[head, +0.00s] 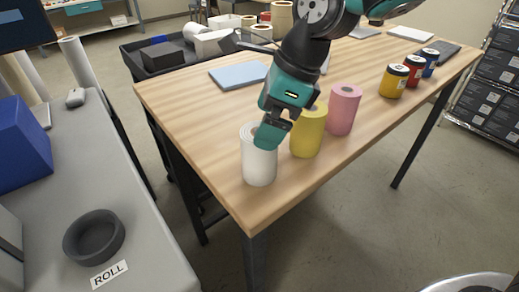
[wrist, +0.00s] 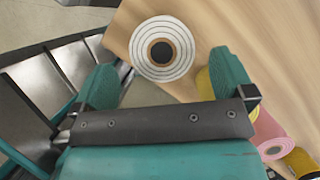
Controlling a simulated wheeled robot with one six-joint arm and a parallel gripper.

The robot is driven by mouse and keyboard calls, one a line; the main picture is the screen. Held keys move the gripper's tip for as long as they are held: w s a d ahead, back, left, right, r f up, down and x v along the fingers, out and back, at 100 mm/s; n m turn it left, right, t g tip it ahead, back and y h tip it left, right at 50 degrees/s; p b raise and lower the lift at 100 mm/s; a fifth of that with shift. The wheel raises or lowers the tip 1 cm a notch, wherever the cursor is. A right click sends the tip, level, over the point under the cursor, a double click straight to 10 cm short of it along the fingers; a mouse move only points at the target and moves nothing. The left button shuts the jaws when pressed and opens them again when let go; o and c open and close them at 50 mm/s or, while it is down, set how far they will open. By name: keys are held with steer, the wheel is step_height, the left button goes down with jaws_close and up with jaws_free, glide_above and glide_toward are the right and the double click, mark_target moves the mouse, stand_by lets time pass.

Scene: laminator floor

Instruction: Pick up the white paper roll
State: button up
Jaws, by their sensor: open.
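The white paper roll (head: 259,160) stands upright on the wooden table near its front left corner. In the wrist view the white roll (wrist: 162,48) shows its top end with a dark core, between and beyond my fingertips. My gripper (head: 268,130) is over the roll's upper right in the head view, and one finger overlaps it. In the wrist view my gripper (wrist: 168,72) is open with teal fingers spread apart and nothing held. I cannot tell whether a finger touches the roll.
A yellow roll (head: 308,134) stands close right of the white one, then a pink roll (head: 343,110). Several jars, including a yellow one (head: 393,81), stand farther right. A grey bench (head: 150,225) at left bears a dark round holder (head: 94,237) beside a ROLL label (head: 109,274).

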mark_target(259, 154)
steer(key=shift+p+x, duration=1.05)
steer(key=shift+x, duration=2)
steer(key=shift+w, duration=0.1)
steer(key=c, duration=1.1)
steer(key=shift+r, duration=0.1)
